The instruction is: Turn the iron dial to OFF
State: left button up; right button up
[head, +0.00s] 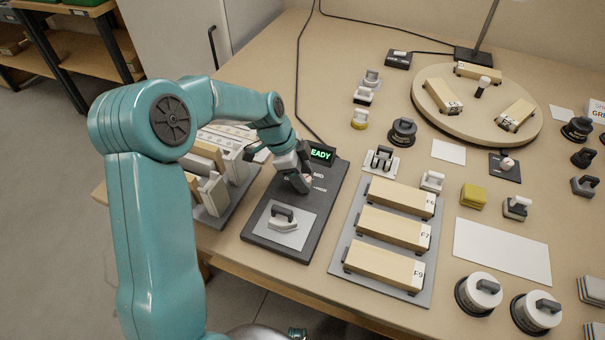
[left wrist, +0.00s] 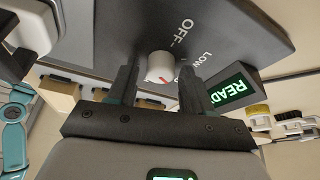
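The iron dial (left wrist: 160,67) is a small white knob with a red mark, on a dark grey panel (left wrist: 115,30). In the left wrist view, the OFF and LOW labels are to its upper right. The red mark is on the knob's lower side, away from OFF; its exact setting I cannot tell. My left gripper (left wrist: 160,88) has its two fingers apart, one on each side of the dial, with small gaps showing. In the head view, my left gripper (head: 303,184) is over the panel and mostly covers the dial. My right gripper is not in view.
A small iron (head: 283,217) stands on a light plate at the panel's front. A green READY display (head: 322,154) is just behind the dial. A rack of wooden blocks (head: 392,226) is to the right, and a tray of blocks (head: 212,190) to the left.

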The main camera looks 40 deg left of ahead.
pick_arm(q)
jog(key=c, duration=0.7)
